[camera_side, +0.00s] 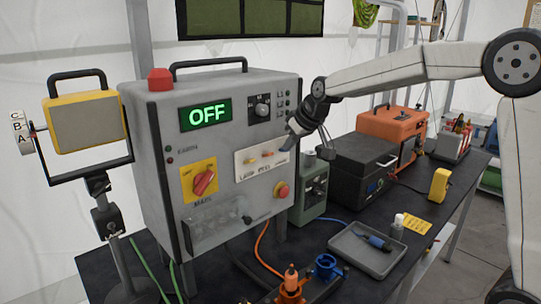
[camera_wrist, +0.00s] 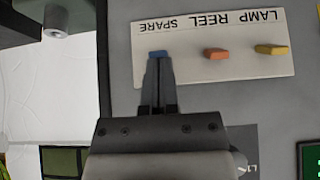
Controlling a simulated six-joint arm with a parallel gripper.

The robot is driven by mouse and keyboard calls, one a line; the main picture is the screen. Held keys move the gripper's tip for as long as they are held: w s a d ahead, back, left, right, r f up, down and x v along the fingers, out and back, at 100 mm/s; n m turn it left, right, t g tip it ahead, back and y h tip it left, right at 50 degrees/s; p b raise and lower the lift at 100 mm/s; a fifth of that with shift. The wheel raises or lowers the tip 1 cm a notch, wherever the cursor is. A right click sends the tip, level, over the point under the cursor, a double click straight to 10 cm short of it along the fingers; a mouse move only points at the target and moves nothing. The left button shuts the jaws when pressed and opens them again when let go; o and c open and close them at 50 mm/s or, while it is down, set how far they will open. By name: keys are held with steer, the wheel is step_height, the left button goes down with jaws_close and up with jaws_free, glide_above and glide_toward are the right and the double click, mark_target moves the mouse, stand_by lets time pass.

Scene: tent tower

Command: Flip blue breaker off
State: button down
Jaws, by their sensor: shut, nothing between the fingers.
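A pale breaker plate (camera_side: 262,160) is on the front of the grey cabinet. It also shows upside down in the wrist view (camera_wrist: 196,83), lettered LAMP, REEL, SPARE. The blue breaker (camera_wrist: 158,53) is the one by SPARE, at the plate's end. The orange breaker (camera_wrist: 216,53) is by REEL and the yellow breaker (camera_wrist: 271,49) by LAMP. My gripper (camera_wrist: 159,64) is shut and empty, its fingertips right at the blue breaker. I cannot tell whether they touch. In the side view my gripper (camera_side: 291,137) mostly covers that end of the plate.
The cabinet also carries a green OFF display (camera_side: 206,115), a red rotary switch (camera_side: 204,182) on a yellow plate, and a red push button (camera_side: 281,190). A grey-green box (camera_side: 311,190) and a black case (camera_side: 356,165) stand to its right. A tray (camera_side: 366,248) lies in front.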

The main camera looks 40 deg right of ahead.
steer(key=shift+s+f+t, duration=0.3)
steer(key=shift+f+t, duration=0.2)
steer(key=shift+t, duration=0.3)
steer(key=shift+w+r, duration=0.15)
steer(key=shift+w, duration=0.15)
steer(key=shift+w+r, duration=0.2)
steer(key=shift+w, duration=0.2)
steer(key=shift+s, duration=0.1)
stand_by(0.3)
steer(key=s+r, duration=0.3)
steer(key=s, duration=0.6)
steer(key=shift+r, duration=0.2)
steer(key=shift+s, duration=0.1)
